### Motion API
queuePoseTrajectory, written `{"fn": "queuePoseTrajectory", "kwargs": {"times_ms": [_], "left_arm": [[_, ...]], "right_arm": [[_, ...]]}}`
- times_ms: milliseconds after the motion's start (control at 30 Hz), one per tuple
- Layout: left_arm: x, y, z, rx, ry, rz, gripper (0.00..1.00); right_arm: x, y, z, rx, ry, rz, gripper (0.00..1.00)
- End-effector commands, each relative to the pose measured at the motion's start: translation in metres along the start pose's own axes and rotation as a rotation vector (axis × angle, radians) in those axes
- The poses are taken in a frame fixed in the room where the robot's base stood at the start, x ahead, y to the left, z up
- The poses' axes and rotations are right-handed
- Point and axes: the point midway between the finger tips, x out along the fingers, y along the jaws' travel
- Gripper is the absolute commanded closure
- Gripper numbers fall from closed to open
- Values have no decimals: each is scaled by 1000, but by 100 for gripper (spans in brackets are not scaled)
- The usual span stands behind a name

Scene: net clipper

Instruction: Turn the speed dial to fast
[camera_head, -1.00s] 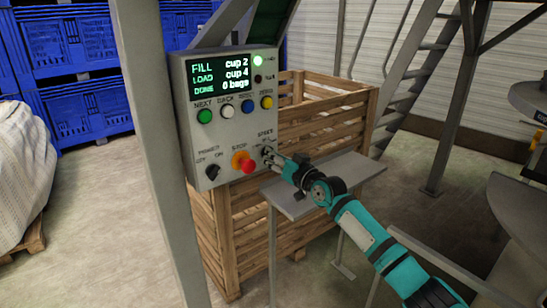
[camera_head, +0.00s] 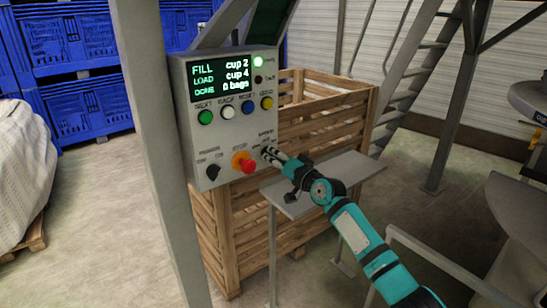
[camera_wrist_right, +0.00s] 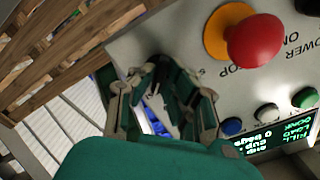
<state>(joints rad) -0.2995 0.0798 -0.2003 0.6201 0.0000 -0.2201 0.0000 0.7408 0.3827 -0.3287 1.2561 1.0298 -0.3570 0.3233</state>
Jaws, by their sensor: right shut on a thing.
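The grey control panel (camera_head: 228,165) stands at the centre left, with the speed label at its lower right. My right gripper (camera_head: 268,153) reaches that corner from the right, its fingers shut on the speed dial just below the label. The fingers cover the dial, so its pointer and setting cannot be read. My left gripper is in neither view.
A red stop button (camera_head: 247,166) on an orange base sits just left of the gripper, with a black power knob (camera_head: 213,172) beyond. Coloured buttons and a lit screen (camera_head: 220,76) are above. A small grey shelf (camera_head: 325,184) lies below my wrist; a wooden crate (camera_head: 322,118) is behind.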

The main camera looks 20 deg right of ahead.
Motion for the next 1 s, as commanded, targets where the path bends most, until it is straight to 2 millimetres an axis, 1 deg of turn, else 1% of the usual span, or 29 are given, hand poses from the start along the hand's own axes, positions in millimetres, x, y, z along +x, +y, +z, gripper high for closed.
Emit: {"fn": "queuePoseTrajectory", "kwargs": {"times_ms": [300, 333, 400, 500, 800, 867, 967, 1000], "left_arm": [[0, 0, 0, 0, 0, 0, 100], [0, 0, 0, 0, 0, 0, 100], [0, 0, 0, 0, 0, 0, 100], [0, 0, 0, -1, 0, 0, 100], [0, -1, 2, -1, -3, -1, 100], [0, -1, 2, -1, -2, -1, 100], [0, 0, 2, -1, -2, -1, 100], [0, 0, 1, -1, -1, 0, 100]], "right_arm": [[0, 2, 2, 6, -4, 2, 100], [0, 2, 2, 6, -4, 2, 86], [0, 1, 2, 5, -3, 2, 77], [0, 1, 1, 4, -2, 1, 66], [-2, 1, 1, 3, -1, 0, 66], [-7, 0, 0, 2, 0, -1, 66], [-20, 1, 1, 1, -2, 0, 66], [-27, 2, 1, 1, -1, 1, 66]]}}
